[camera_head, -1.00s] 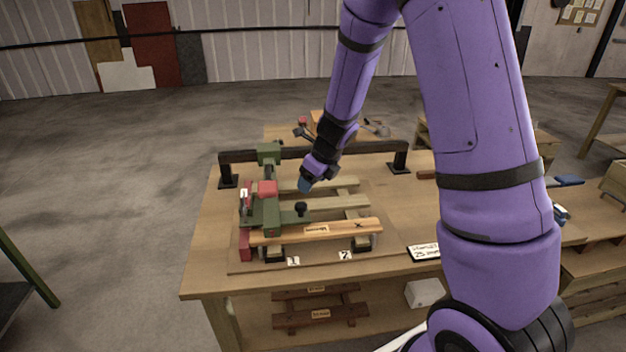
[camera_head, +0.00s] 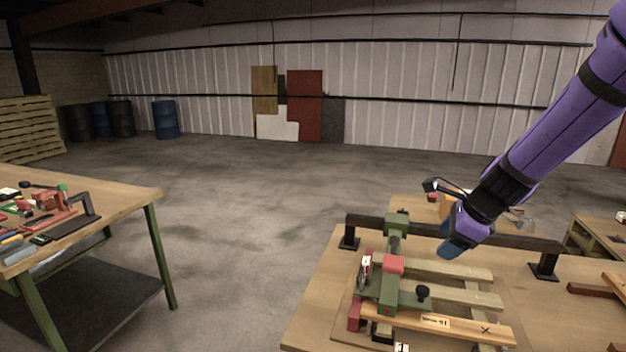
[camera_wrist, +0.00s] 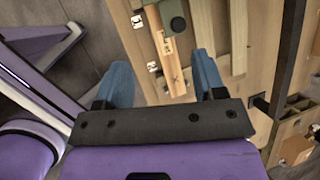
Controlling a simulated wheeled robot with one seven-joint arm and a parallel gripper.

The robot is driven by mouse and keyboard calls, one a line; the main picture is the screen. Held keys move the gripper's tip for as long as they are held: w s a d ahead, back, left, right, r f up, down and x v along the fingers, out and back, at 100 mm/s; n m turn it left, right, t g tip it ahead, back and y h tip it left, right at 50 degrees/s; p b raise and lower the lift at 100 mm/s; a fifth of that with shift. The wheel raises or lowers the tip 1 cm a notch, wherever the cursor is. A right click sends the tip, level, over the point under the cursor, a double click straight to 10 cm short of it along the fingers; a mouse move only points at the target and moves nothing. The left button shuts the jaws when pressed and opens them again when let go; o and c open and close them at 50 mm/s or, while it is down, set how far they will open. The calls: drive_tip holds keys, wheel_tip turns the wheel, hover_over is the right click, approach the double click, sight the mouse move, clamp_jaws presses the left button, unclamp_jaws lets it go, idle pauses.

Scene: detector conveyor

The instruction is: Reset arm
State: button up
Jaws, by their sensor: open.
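My gripper (camera_head: 452,248) is above the workbench, over the far side of the wooden slats, beside the green clamp-like fixture. In the wrist view my gripper (camera_wrist: 163,84) shows two blue fingers set wide apart with nothing between them. The purple arm reaches in from the upper right of the head view. The green fixture (camera_head: 378,292) with a red block stands on the slats' left end. A wooden board (camera_head: 450,328) with a label and an X mark lies along the near side; it also shows in the wrist view (camera_wrist: 172,62).
A dark rail (camera_head: 480,234) on black feet runs along the far side of the workbench (camera_head: 325,300). Another table (camera_head: 135,192) with red and green tools stands at the left. Bare floor (camera_head: 240,230) lies between them. Blue and dark barrels (camera_head: 166,120) stand far back.

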drive_tip(key=s+a+r+n, duration=0.1)
drive_tip(key=s+r+n, duration=1)
drive_tip(key=s+n, duration=0.15)
drive_tip(key=s+d+r+n+h, duration=0.2)
drive_tip(key=s+r+n+h, duration=0.1)
drive_tip(key=s+n, duration=0.7)
drive_tip(key=s+r, duration=0.1)
drive_tip(key=s, duration=0.2)
drive_tip(key=shift+s+t, duration=0.3)
drive_tip(key=shift+s, duration=0.1)
